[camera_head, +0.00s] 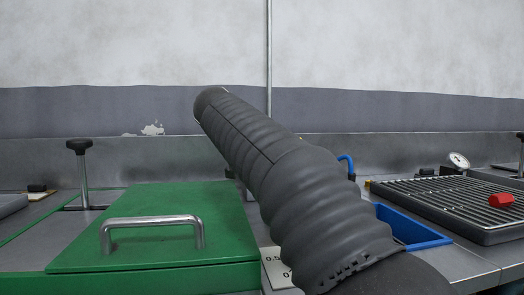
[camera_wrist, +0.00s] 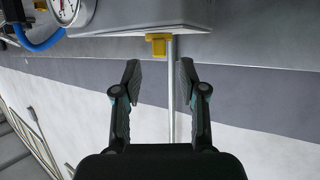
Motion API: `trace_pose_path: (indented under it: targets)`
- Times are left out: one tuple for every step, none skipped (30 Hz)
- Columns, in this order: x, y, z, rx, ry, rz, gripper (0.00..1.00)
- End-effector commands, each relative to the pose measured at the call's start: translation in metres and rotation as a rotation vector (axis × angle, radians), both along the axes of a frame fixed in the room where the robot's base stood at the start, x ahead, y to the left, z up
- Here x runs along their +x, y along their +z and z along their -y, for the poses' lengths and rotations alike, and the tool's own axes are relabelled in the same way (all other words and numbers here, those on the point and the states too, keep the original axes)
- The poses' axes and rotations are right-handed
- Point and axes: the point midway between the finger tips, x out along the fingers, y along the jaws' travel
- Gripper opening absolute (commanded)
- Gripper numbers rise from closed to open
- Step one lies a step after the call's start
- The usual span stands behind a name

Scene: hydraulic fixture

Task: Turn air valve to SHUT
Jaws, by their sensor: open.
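In the wrist view, a small yellow block-shaped part (camera_wrist: 157,45), which looks like the air valve's handle, sticks out from the edge of a grey panel (camera_wrist: 200,14). My gripper (camera_wrist: 159,70) is open and empty. Its two fingertips are on either side of the yellow part's line and a little short of it, not touching it. I cannot read any SHUT marking or the valve's setting. In the head view my arm covers the middle, and my gripper and the valve are hidden behind it.
A pressure gauge (camera_wrist: 68,8) and a blue hose (camera_wrist: 38,42) are left of the yellow part in the wrist view. In the head view, a green lid (camera_head: 150,245) with a metal handle (camera_head: 150,221), a blue tray (camera_head: 415,232) and a ribbed rack (camera_head: 440,205) with a red piece (camera_head: 501,200) flank my arm.

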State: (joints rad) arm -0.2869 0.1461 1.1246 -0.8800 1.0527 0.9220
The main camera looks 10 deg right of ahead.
Motion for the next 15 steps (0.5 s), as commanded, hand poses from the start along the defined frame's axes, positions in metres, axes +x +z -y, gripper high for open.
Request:
trace_pose_path:
  targets:
    - [0.008, -0.004, 0.006, 0.000, -0.004, -0.002, 0.42]
    - [0.012, -0.006, 0.008, 0.000, -0.003, -0.002, 0.42]
    - [0.017, -0.008, 0.010, 0.000, -0.002, -0.002, 0.42]
    - [0.021, -0.010, 0.013, 0.001, -0.003, -0.002, 0.42]
    - [0.024, -0.012, 0.015, 0.001, -0.003, -0.002, 0.42]
    - [0.029, -0.014, 0.017, 0.000, -0.002, -0.001, 0.42]
    - [0.032, -0.015, 0.018, 0.000, -0.001, -0.001, 0.42]
    - [0.034, -0.016, 0.020, 0.000, -0.001, -0.001, 0.42]
    - [0.037, -0.017, 0.021, 0.000, -0.001, -0.001, 0.42]
    - [0.038, -0.018, 0.023, 0.000, -0.001, -0.001, 0.42]
    - [0.040, -0.019, 0.024, 0.000, -0.001, -0.001, 0.42]
    - [0.042, -0.020, 0.025, 0.000, -0.001, 0.000, 0.42]
    - [0.043, -0.020, 0.025, 0.000, -0.001, 0.000, 0.42]
    - [0.044, -0.021, 0.025, 0.000, 0.000, 0.000, 0.42]
    - [0.044, -0.021, 0.026, 0.000, 0.000, 0.000, 0.42]
